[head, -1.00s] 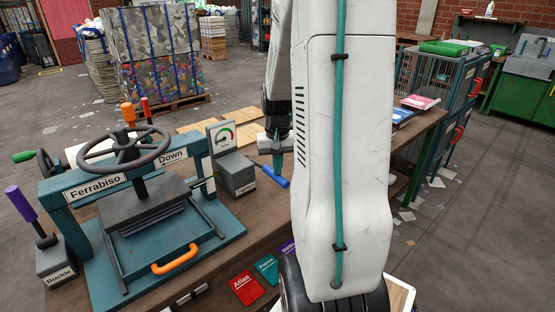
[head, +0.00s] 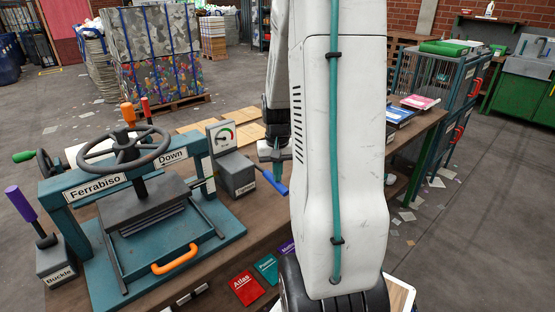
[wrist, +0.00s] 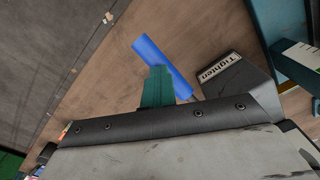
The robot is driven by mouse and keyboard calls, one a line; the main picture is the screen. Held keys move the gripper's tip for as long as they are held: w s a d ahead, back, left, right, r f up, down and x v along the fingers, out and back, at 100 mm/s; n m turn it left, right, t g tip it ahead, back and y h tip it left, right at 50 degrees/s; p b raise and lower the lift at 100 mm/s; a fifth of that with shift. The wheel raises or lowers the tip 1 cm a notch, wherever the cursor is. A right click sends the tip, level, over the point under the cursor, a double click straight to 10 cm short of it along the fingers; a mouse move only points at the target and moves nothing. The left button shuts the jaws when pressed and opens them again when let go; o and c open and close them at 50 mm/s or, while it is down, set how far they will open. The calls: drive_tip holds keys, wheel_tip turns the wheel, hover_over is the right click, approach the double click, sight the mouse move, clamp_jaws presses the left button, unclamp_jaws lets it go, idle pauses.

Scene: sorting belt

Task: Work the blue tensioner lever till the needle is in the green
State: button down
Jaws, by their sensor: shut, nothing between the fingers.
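The blue tensioner lever (head: 275,184) sticks out from the right side of a grey box (head: 236,176) labelled "Tighten". Its blue handle (wrist: 160,65) and the box (wrist: 228,78) also show in the wrist view. A white gauge plate (head: 222,137) with a coloured arc stands on the box; its needle is too small to read. My gripper (head: 275,156) is shut and empty, right at the lever. In the wrist view its teal fingers (wrist: 157,88) overlap the side of the blue handle; I cannot tell whether they touch it.
A teal press (head: 140,210) with a handwheel and an orange handle stands left of the box. A purple lever (head: 22,204) on a "Buckle" box is at the far left. Red and teal cards (head: 246,288) lie at the table's front. Blue and pink books (head: 412,106) lie at the right.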

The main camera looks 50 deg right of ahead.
wheel_tip(320, 180, up, 14)
idle(1.3)
idle(0.7)
drive_tip(key=shift+f, duration=2.45)
